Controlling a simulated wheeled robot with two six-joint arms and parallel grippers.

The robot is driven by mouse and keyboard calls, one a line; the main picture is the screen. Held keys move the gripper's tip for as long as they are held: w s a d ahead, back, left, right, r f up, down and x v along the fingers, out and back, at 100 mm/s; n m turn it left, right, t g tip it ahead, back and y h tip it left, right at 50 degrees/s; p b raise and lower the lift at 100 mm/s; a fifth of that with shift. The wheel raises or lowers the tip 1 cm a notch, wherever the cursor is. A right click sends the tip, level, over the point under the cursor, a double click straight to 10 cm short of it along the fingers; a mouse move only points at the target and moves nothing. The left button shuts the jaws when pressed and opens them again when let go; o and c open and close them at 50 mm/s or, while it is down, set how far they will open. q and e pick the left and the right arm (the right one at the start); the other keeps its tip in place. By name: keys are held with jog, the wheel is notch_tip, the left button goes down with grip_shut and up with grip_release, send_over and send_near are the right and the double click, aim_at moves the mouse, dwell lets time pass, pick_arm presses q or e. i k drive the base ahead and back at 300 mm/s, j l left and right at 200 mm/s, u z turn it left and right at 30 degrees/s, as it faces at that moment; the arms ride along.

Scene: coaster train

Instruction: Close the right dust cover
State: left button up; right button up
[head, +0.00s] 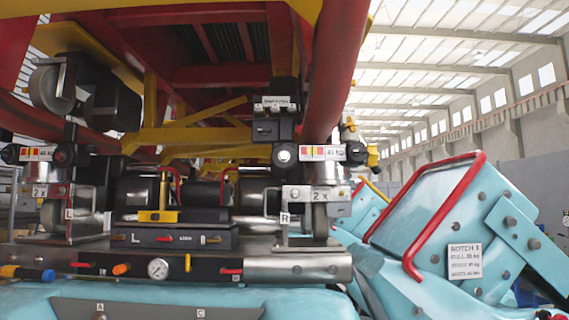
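I cannot make out for certain which part is the right dust cover. Under the coaster car, the right wheel unit (320,205) carries an R plate (285,218) and a 2x tag. Whether any cover there is open or shut is too small to tell. Neither of my grippers shows.
A metal bar (200,264) with a gauge (158,268) and small red and orange handles runs below the wheel units. Red and yellow beams hang overhead.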

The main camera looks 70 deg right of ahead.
aim_at(352, 127)
jog(key=z, duration=2.35)
